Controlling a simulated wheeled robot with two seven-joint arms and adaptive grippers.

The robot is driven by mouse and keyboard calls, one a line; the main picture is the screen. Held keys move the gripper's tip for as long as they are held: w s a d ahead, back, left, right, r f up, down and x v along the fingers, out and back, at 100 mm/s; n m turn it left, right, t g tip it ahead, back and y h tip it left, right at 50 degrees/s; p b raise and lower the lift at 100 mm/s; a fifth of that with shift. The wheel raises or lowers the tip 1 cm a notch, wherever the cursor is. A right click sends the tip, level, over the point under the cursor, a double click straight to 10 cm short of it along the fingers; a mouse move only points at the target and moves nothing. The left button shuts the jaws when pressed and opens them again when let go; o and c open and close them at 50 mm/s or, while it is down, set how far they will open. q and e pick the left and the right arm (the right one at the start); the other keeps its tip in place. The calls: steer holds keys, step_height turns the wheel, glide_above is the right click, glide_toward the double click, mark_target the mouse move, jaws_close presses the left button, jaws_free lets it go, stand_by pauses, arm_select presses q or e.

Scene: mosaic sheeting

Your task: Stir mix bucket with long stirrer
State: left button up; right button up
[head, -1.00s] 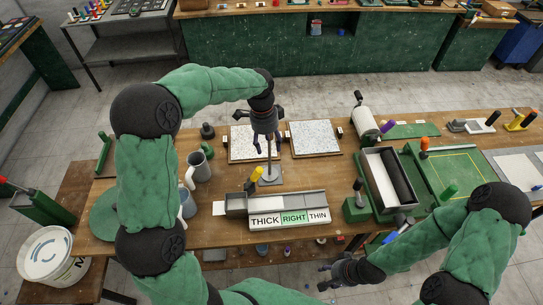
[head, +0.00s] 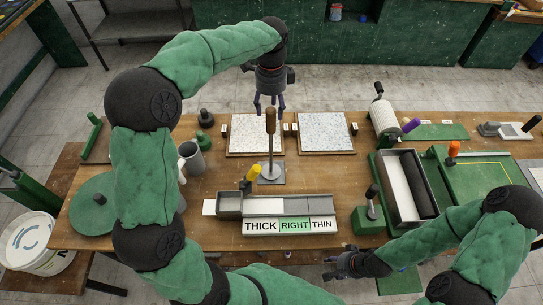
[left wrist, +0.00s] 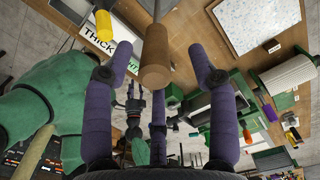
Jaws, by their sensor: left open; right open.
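The long stirrer has a brown wooden handle (head: 270,121) and a thin rod, and stands upright on a grey plate (head: 271,176) on the bench. My left gripper (head: 270,104) is open, its purple fingers pointing down at the top of the handle. In the left wrist view, the handle (left wrist: 155,62) shows between the spread fingers of my left gripper (left wrist: 162,75), with gaps on both sides. My right gripper (head: 343,264) is open and empty at the bench's front edge.
A THICK/RIGHT/THIN gauge tray (head: 290,226) lies in front of the stirrer. Two speckled sheets (head: 325,133) lie behind it. A grey mug (head: 193,160) stands left, near my left arm. A roller box (head: 405,185) and green press are right.

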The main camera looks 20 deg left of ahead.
mark_target(271, 124)
arm_select(q)
step_height(271, 124, down, 2)
steer(key=shift+w+f, duration=0.1)
steer(key=f, duration=0.4)
steer(key=shift+s+d, duration=0.1)
steer(key=shift+s, duration=0.3)
steer(key=shift+f, duration=0.5)
steer(key=shift+r, duration=0.1)
jaws_close()
